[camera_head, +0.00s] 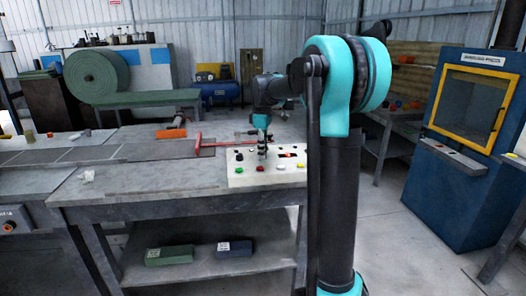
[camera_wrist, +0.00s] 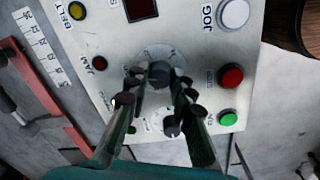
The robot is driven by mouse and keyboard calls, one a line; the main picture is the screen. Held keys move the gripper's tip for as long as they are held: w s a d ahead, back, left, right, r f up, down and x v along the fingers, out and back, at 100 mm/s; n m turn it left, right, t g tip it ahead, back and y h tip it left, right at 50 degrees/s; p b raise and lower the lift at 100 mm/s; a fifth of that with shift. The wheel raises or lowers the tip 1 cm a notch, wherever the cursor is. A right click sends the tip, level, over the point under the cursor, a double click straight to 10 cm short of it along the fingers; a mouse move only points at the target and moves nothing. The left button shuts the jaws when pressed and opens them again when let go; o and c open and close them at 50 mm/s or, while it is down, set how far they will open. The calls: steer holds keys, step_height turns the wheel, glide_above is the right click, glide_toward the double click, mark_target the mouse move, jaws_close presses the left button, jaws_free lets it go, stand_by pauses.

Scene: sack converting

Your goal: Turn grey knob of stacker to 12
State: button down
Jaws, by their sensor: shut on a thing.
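The control panel (camera_head: 240,181) is a pale slab on the grey bench. My gripper (camera_head: 262,155) points down at it. In the wrist view the panel (camera_wrist: 105,55) fills the middle, and my gripper (camera_wrist: 160,84) has its fingertips closed around a dark grey knob (camera_wrist: 160,71). A round pale dial plate (camera_wrist: 163,50) shows around the knob. Its numbers and the knob's pointer are too small or hidden to read. The fingers cover part of the panel below the knob.
Near the knob are a red button (camera_wrist: 230,76), a green button (camera_wrist: 228,118), a white JOG button (camera_wrist: 234,13), a yellow BELT button (camera_wrist: 77,11) and a dark red JAM lamp (camera_wrist: 99,63). A red tool (camera_head: 198,144) and an orange object (camera_head: 171,133) lie left of the panel.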

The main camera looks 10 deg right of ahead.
steer(key=m, duration=0.5)
steer(key=shift+m, duration=0.3)
steer(key=m, duration=0.5)
stand_by(0.4)
steer(key=c, duration=1.3)
jaws_free()
step_height(320, 180, up, 12)
steer(key=shift+a, duration=0.3)
